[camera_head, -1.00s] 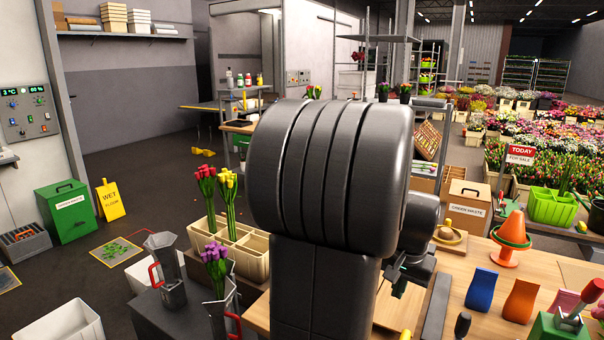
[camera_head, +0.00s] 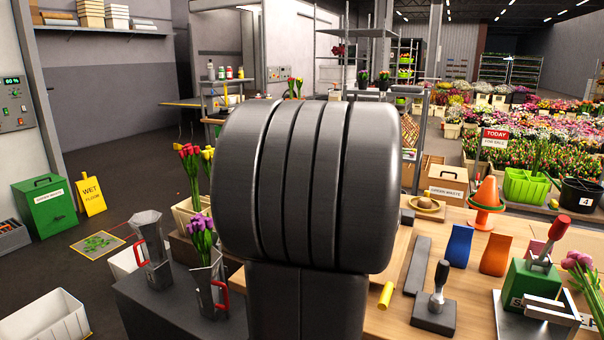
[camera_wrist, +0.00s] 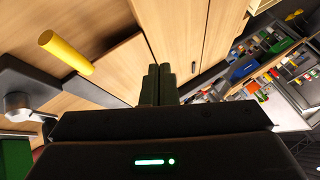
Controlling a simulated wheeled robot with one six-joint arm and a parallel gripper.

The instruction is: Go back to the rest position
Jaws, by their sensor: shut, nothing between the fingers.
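My gripper (camera_wrist: 158,84) shows in the wrist view with its two dark fingers together, shut and empty. It is over the wooden bench (camera_wrist: 110,25), and a yellow cylinder (camera_wrist: 66,52) lies to its left in that view. In the head view my arm's large dark joint fills the middle and hides the gripper. The yellow cylinder also shows there (camera_head: 386,295) on the bench, just right of my arm. Purple tulips (camera_head: 201,232) stand in a metal jug (camera_head: 208,290) left of my arm. Red and yellow tulips (camera_head: 190,165) stand behind it, partly hidden.
On the bench at right are a dark lever tool (camera_head: 436,300), a green press with a red handle (camera_head: 540,275), blue (camera_head: 459,246) and orange (camera_head: 496,254) pieces, and an orange cone (camera_head: 487,203). A metal jug (camera_head: 152,250) stands at left. The floor at left has open room.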

